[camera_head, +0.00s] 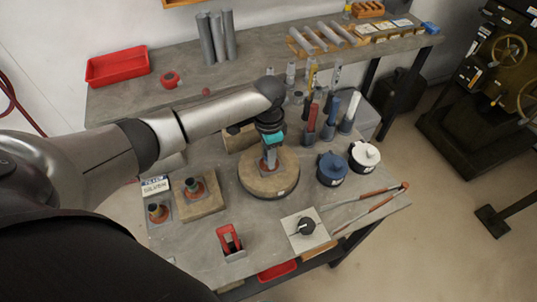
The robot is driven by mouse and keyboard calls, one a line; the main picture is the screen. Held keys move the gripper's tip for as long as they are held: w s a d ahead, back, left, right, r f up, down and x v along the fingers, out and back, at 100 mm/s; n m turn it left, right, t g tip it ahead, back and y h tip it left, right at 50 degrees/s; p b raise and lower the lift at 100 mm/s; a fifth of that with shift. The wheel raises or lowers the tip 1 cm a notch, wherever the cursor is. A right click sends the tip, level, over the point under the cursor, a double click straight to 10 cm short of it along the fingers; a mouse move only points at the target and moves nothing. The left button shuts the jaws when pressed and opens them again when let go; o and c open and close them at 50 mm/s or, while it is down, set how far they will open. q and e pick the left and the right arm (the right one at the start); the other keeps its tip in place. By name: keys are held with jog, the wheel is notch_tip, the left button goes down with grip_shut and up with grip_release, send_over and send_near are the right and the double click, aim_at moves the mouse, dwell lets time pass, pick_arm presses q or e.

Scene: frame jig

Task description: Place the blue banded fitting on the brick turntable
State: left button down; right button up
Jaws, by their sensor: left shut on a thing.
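My left gripper (269,152) points down over the middle of a round tan turntable (284,183) with a dark rim. It is shut on a small fitting, mostly hidden by the gripper; its band colour is hard to tell. A reddish and grey part (268,164) shows just below the fingers, at the turntable's centre. I cannot tell whether the held fitting touches it. Another fitting (195,188) with a dark top and reddish base stands on a tan square block (207,206). A fitting with an orange band (157,212) stands to its left. My right gripper is out of view.
A blue pot (332,169) and a white-lidded pot (365,156) stand right of the turntable. Upright tools (330,117) stand behind it.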

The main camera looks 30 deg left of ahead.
pick_arm(q)
jog(key=shift+f, duration=0.1)
jog(key=c, duration=0.6)
grip_release()
jog(key=shift+o, duration=0.2)
notch_tip(320, 180, up, 12)
jog(key=p, duration=0.1)
jog(key=shift+r+p, duration=0.2)
jog(key=shift+p, duration=0.2)
